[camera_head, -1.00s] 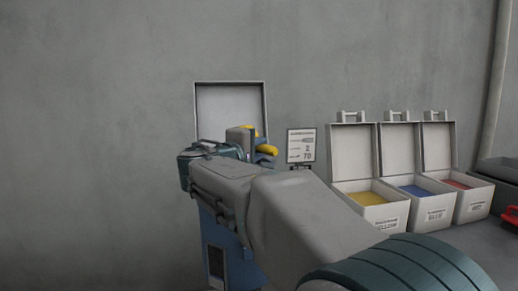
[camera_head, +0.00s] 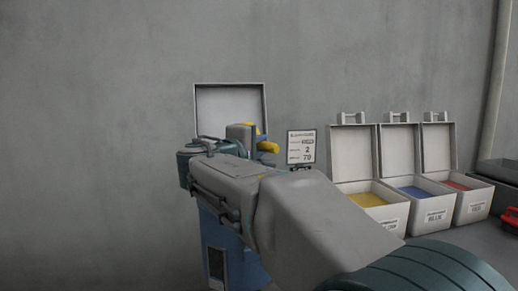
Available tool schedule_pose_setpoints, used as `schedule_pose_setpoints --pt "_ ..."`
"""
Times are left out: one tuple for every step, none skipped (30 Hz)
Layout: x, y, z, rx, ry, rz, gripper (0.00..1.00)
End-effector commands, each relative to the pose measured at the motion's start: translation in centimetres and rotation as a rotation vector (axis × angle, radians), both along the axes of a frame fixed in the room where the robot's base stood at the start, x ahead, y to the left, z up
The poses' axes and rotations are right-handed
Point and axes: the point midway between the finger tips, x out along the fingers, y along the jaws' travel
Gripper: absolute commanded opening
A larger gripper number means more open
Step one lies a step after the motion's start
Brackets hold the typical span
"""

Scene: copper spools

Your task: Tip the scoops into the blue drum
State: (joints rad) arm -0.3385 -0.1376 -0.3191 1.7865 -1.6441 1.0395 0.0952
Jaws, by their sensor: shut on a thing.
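The blue drum (camera_head: 232,262) stands at centre left, partly behind my arm. Its open square lid (camera_head: 213,104) rises at the back, and the drum's mouth is hidden. My gripper (camera_head: 252,138) is by the lid, above the drum's top, largely covered by my own arm. It is shut on a yellow thing (camera_head: 269,147), probably a scoop, whose yellow part sticks out to the right. Whether the scoop holds anything cannot be seen. Three pale bins with open lids stand at right, holding yellow (camera_head: 368,200), blue (camera_head: 414,190) and red (camera_head: 459,185) material.
A dark grey container (camera_head: 499,170) and a red object (camera_head: 511,214) are at the right edge. A grey wall is behind, with a vertical pipe (camera_head: 494,75) at right.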

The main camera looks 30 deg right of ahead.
Motion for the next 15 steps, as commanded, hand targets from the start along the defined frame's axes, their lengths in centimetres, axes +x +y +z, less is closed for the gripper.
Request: schedule_pose_setpoints --pt "-0.4 0.0 0.7 0.0 -0.002 0.0 0.0" --pt "-0.6 0.1 0.9 0.0 -0.001 -0.001 0.0" --pt "-0.8 0.2 1.2 0.0 -0.001 -0.001 0.0" --pt "-0.9 0.2 1.5 0.0 -0.002 -0.001 0.0" --pt "-1.1 0.3 1.7 0.0 -0.002 0.0 0.0" --pt "-1.3 0.4 2.1 0.0 -0.002 0.0 0.0" --pt "-1.5 0.4 2.3 0.0 -0.002 0.001 0.0" --pt "-1.7 0.5 2.5 0.0 -0.002 0.001 0.0" --pt "-1.9 0.5 2.8 0.001 -0.002 0.0 0.0" --pt "-2.1 0.5 3.1 0.001 -0.002 0.0 0.0" --pt "-2.3 0.6 3.3 0.001 -0.002 -0.001 0.0" --pt "-2.5 0.7 3.7 0.001 -0.002 -0.001 0.0" --pt "-2.7 0.7 3.9 0.0 -0.002 -0.001 0.0" --pt "-2.9 0.8 4.2 0.0 -0.002 -0.001 0.0" --pt "-3.1 0.8 4.5 0.0 -0.002 -0.001 0.0"
